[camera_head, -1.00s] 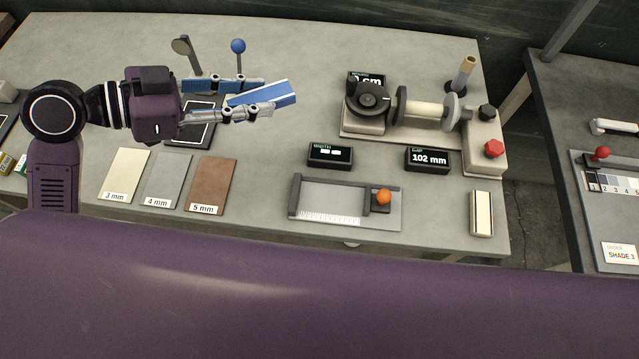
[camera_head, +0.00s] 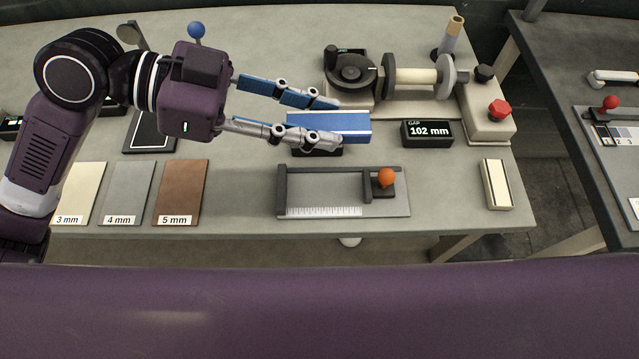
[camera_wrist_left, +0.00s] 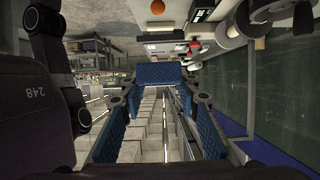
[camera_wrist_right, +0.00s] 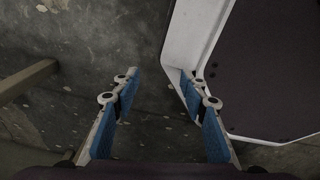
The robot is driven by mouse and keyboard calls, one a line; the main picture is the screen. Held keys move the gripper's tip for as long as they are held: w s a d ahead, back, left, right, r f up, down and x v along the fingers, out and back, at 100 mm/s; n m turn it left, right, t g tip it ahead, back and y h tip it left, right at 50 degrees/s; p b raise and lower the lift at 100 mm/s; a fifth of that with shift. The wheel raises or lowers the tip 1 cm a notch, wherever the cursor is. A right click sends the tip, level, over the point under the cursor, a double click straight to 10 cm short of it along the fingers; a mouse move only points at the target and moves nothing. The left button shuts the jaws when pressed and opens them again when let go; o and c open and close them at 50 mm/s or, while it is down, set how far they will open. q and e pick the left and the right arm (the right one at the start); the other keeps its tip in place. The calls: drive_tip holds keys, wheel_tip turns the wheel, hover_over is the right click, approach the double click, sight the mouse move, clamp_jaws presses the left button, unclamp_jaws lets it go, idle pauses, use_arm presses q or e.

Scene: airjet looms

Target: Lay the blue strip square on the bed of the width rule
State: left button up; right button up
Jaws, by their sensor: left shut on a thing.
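The blue strip (camera_head: 312,122) is gripped between the fingertips of my left gripper (camera_head: 335,124), with a paler stripe along its near side. It is above the table, just beyond the width rule. The strip also shows across the fingertips in the left wrist view (camera_wrist_left: 160,73). The width rule (camera_head: 322,172) lies on the table with a dark frame, a white scale along its near edge and an orange knob (camera_head: 386,177) at its right. Its bed is bare. My right gripper (camera_wrist_right: 160,80) is open and empty in the right wrist view, over dark floor.
Left of the rule lie the 3 mm, 4 mm (camera_head: 131,190) and 5 mm (camera_head: 182,190) plates. The gap display (camera_head: 428,133) reads 102 mm. The strip and fingers mostly cover the width display. A roller device (camera_head: 415,78) stands behind; a cream block (camera_head: 496,184) lies right.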

use_arm(q)
hover_over(316, 190)
wheel_tip(316, 190, down, 12)
wheel_tip(316, 190, down, 5)
drive_tip(key=shift+r, duration=0.1)
use_arm(e)
drive_tip(key=shift+a+f, duration=0.15)
drive_tip(key=shift+f, duration=0.1)
use_arm(q)
drive_tip(key=shift+f+b, duration=0.3)
drive_tip(key=shift+b, duration=0.15)
drive_tip(key=o, duration=1.1)
drive_tip(key=shift+r, duration=0.1)
drive_tip(key=shift+o, duration=0.2)
use_arm(e)
drive_tip(key=shift+f, duration=0.15)
